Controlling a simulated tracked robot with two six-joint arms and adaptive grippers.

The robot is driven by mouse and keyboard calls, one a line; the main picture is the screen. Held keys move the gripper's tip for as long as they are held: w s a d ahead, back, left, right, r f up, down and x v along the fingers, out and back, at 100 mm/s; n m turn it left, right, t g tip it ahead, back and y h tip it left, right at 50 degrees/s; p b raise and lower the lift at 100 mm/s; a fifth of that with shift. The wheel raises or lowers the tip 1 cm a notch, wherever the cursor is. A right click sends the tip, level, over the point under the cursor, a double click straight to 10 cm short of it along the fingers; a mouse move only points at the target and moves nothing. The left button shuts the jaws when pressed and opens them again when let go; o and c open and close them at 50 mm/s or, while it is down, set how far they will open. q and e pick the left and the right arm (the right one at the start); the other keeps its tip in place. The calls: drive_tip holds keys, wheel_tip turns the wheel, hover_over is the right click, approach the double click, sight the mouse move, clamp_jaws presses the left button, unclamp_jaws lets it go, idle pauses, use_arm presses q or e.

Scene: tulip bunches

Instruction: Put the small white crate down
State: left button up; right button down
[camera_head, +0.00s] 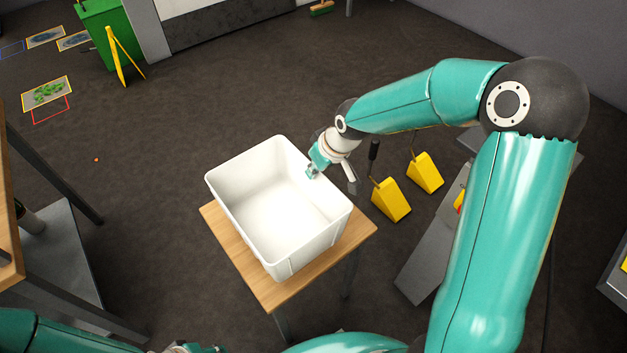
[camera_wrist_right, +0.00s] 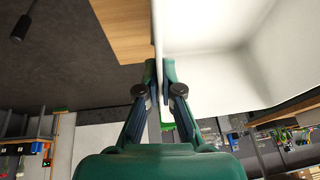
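The small white crate (camera_head: 240,180) is empty and upright over a small wooden-topped table (camera_head: 362,228). I cannot tell whether its base touches the top. My right gripper (camera_head: 312,170) is at the middle of the crate's right wall. In the right wrist view the two fingers (camera_wrist_right: 159,88) close on that wall, one on each side, with the crate's white inside (camera_wrist_right: 215,80) to the right and the wooden top (camera_wrist_right: 122,28) to the left. Of my left arm only a part shows at the bottom left edge; its gripper (camera_head: 185,349) is mostly cut off.
Yellow wedge-shaped blocks (camera_head: 391,200) stand on the floor right of the table. A grey sloped panel (camera_head: 430,245) is behind my right arm. A shelf or bench (camera_head: 60,255) is at the left. A green bin (camera_head: 103,32) stands far back; open floor lies between.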

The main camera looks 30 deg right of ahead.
sight(309, 187)
drive_tip(key=shift+f, duration=2)
drive_tip(key=shift+f+b, duration=0.1)
drive_tip(key=shift+b, duration=0.2)
drive_tip(key=c, duration=1.3)
unclamp_jaws()
drive_tip(key=p+v, duration=0.1)
drive_tip(key=v, duration=1.1)
